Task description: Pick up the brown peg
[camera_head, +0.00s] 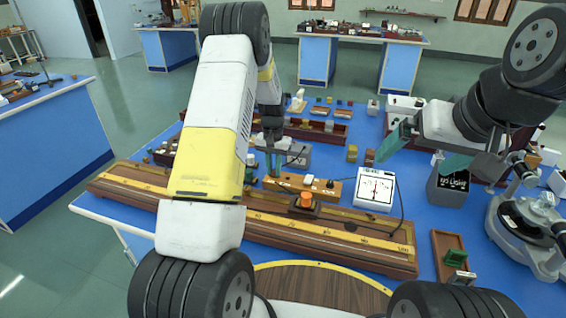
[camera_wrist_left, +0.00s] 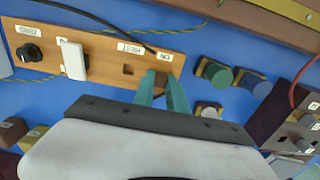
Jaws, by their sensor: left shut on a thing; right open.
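My left gripper (camera_head: 273,172) is low over the left end of a light wooden board (camera_head: 345,190) on the blue bench. In the left wrist view its green fingers (camera_wrist_left: 160,80) are shut on a small brown peg (camera_wrist_left: 161,77) at the end of the wooden board (camera_wrist_left: 100,52). The peg's lower part is hidden, so I cannot tell whether it sits in the board or is clear of it. My right gripper (camera_head: 424,150) is open and empty above the bench's right side.
The board carries a black knob (camera_wrist_left: 30,54) and a white switch (camera_wrist_left: 73,60). Green (camera_wrist_left: 214,73) and blue (camera_wrist_left: 252,82) capped cylinders lie nearby. A long ruled wooden rail (camera_head: 350,241) crosses the front. A white meter (camera_head: 375,188) stands right of the board, with wires around it.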

